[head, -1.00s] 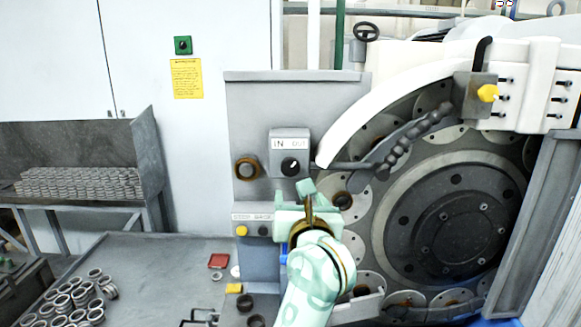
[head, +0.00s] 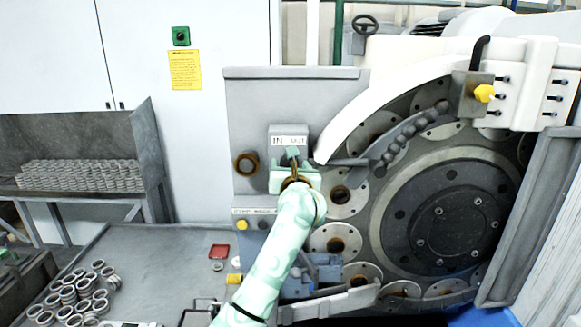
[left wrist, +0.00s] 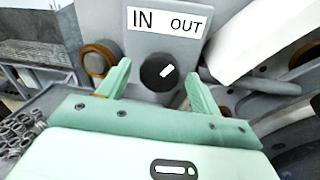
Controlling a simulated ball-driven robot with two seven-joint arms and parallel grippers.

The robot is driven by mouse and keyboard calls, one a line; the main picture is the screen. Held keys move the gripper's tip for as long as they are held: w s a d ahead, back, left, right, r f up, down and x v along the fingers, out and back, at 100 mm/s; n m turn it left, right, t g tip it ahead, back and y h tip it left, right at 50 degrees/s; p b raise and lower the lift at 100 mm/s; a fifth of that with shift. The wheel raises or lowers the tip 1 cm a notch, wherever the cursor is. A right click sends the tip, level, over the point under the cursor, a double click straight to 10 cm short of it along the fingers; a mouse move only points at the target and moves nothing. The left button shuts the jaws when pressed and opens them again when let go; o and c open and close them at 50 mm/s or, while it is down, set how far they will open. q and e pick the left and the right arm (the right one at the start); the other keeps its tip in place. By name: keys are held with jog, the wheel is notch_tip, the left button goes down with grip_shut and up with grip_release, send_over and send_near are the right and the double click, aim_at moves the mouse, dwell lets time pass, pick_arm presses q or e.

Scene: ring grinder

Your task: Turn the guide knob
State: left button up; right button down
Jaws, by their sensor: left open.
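The guide knob (left wrist: 158,74) is a round black dial on a grey box (left wrist: 145,45) labelled IN and OUT. Its white mark points up and to the right, toward the OUT side. My left gripper (head: 292,155) is open in front of the box. In the left wrist view its two green fingers stand one to each side of the knob, with gaps left between them and it. In the head view the gripper hides the knob, and the box (head: 288,131) shows above it. My right gripper is in neither view.
A round brown-rimmed fitting (head: 246,164) sits left of the box. The white curved guard (head: 375,105) and the big grinder wheel (head: 452,220) lie to the right. Loose rings (head: 75,295) lie on the grey table (head: 160,255) at the lower left.

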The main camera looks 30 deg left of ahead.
pick_arm(q)
jog(key=c, duration=1)
jog(key=shift+o, duration=0.2)
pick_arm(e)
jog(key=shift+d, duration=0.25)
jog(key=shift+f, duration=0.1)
